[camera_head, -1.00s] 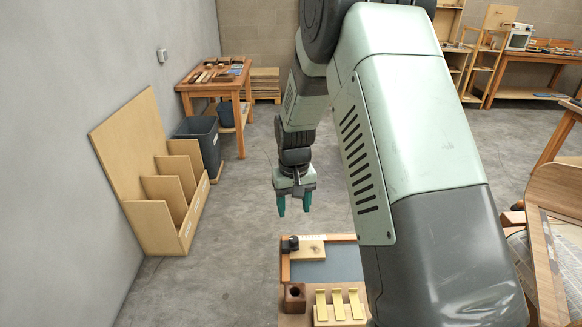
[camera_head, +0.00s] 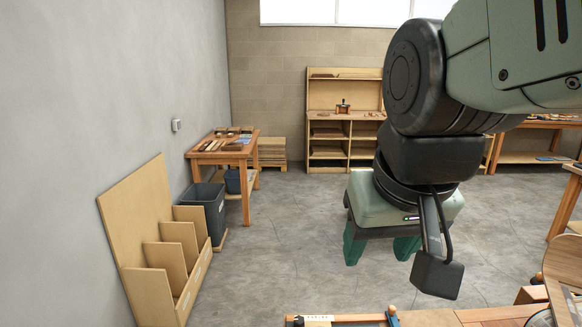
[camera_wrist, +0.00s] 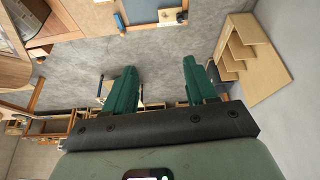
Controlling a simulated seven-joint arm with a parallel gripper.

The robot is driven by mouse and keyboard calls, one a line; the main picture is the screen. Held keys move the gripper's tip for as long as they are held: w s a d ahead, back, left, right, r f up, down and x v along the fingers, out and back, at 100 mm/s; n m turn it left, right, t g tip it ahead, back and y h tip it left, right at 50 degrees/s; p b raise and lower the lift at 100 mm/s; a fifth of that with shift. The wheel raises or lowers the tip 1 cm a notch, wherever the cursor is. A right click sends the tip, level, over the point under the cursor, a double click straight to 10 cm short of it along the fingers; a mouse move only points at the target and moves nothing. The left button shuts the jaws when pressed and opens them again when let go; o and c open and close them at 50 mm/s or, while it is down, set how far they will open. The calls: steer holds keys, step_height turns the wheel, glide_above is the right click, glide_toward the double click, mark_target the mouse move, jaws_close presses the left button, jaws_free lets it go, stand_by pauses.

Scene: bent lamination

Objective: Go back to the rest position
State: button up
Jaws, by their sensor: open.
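My gripper (camera_head: 381,247) hangs in the air in the head view, its green fingers pointing down and apart with nothing between them. In the wrist view the two green fingers of my gripper (camera_wrist: 161,82) are also spread and empty. The bench top (camera_head: 430,318) shows only as a strip at the bottom edge of the head view, below and apart from my gripper. My arm fills the upper right and hides part of the room behind it.
A wooden rack (camera_head: 157,250) leans by the left wall, with a grey bin (camera_head: 206,208) beside it. A wooden table (camera_head: 223,151) with blocks and a shelf unit (camera_head: 340,120) stand at the back. A curved wood panel (camera_head: 562,275) is at the right edge. Open floor lies between.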

steer(key=shift+t, duration=0.4)
steer(key=s, duration=0.5)
steer(key=shift+s+d+r, duration=0.1)
steer(key=shift+s+d, duration=0.15)
steer(key=shift+d, duration=0.15)
